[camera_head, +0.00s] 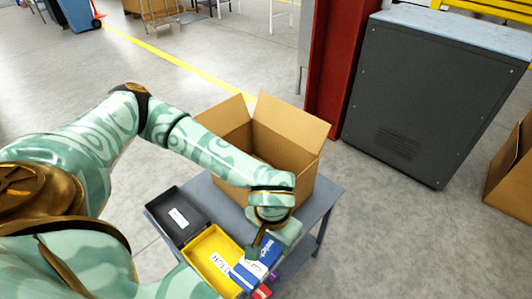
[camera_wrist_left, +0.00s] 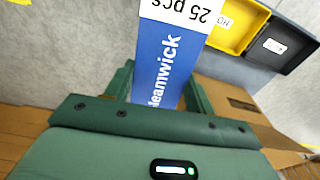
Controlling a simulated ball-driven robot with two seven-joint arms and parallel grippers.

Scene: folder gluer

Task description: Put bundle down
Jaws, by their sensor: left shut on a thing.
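The bundle (camera_head: 256,269) is a blue and white pack, lettered in the left wrist view (camera_wrist_left: 168,62), with "25 pcs" on its white end. My left gripper (camera_head: 264,246) is shut on it, with a green finger on each side. In the head view the bundle is beside the right edge of a yellow tray (camera_head: 199,246) labelled HOLD. I cannot tell whether it touches anything below. The gripper hides part of it. My right gripper is not in view.
A dark tray (camera_head: 165,207) is beside the yellow tray on a grey table (camera_head: 323,196). An open cardboard box (camera_head: 290,122) stands behind them. Small red and purple items (camera_head: 262,291) are near the bundle. A dark cabinet (camera_head: 420,95) and red post (camera_head: 340,60) stand behind right.

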